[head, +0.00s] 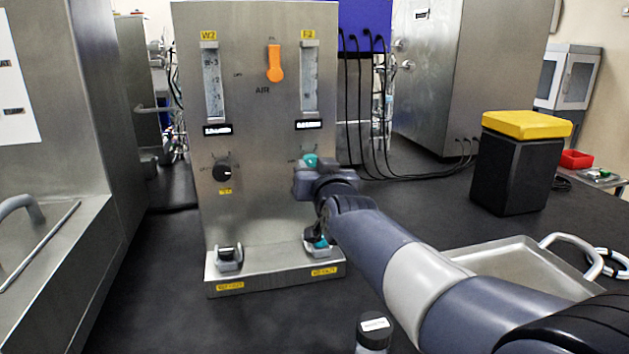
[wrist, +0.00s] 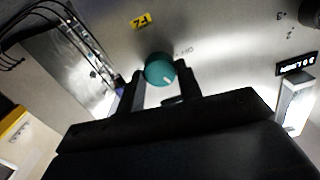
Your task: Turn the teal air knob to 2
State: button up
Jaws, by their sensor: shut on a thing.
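The teal air knob (wrist: 160,69) is on the steel panel (head: 262,120), with a white pointer mark on its face. In the head view the knob (head: 310,160) shows just above the end of my arm, partly hidden by it. My gripper (wrist: 160,82) reaches the knob with one finger on each side and is shut on it. In the wrist view the picture is rotated, and the knob's pointer aims down and slightly right. The scale numbers around the knob are too small or hidden to read.
A black knob (head: 222,173) sits left on the same panel. An orange lever (head: 275,63) is above, between two flow tubes. Small fittings stand on the panel's foot. A lidded dark bin (head: 515,165), a steel tray (head: 525,268) and a black-capped bottle (head: 374,330) are on the bench.

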jog(key=m+b, duration=0.3)
jog(key=m, duration=0.8)
dwell(0.5)
jog(key=o, duration=1)
